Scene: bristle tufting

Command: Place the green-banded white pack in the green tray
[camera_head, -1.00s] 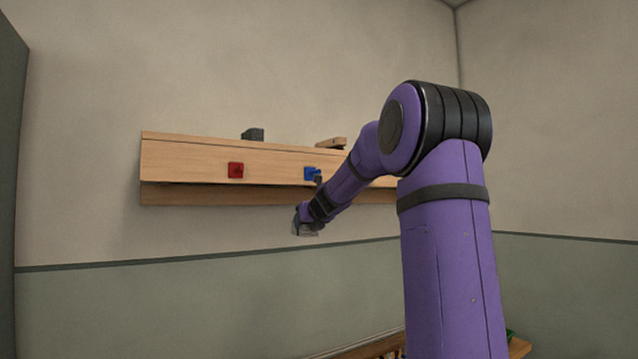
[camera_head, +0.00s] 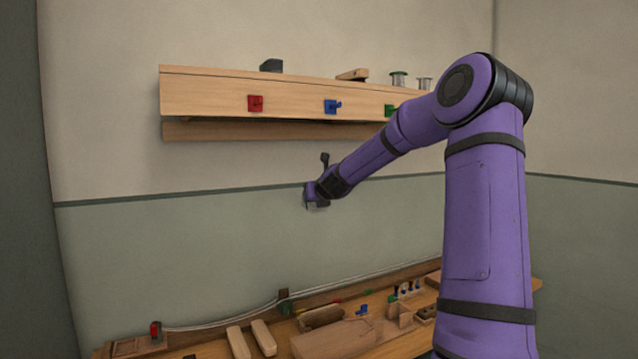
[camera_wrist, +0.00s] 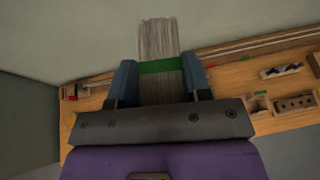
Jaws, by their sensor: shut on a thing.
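My gripper (camera_wrist: 160,88) is shut on the green-banded white pack (camera_wrist: 158,42), a bundle of pale greyish bristles. Its green band (camera_wrist: 160,66) sits between the two fingers in the wrist view. In the head view my gripper (camera_head: 314,203) is in the air in front of the wall, above the workbench and below the shelf. The pack is small and hard to make out there. I cannot make out the green tray for sure in any view.
A workbench (camera_head: 215,350) runs along the wall below, with wooden blocks (camera_head: 250,338), a red clamp-like piece (camera_head: 155,330) and a blue piece (camera_head: 362,310). A wall shelf (camera_head: 205,95) bears red (camera_head: 255,103), blue (camera_head: 331,106) and green knobs. The air between them is clear.

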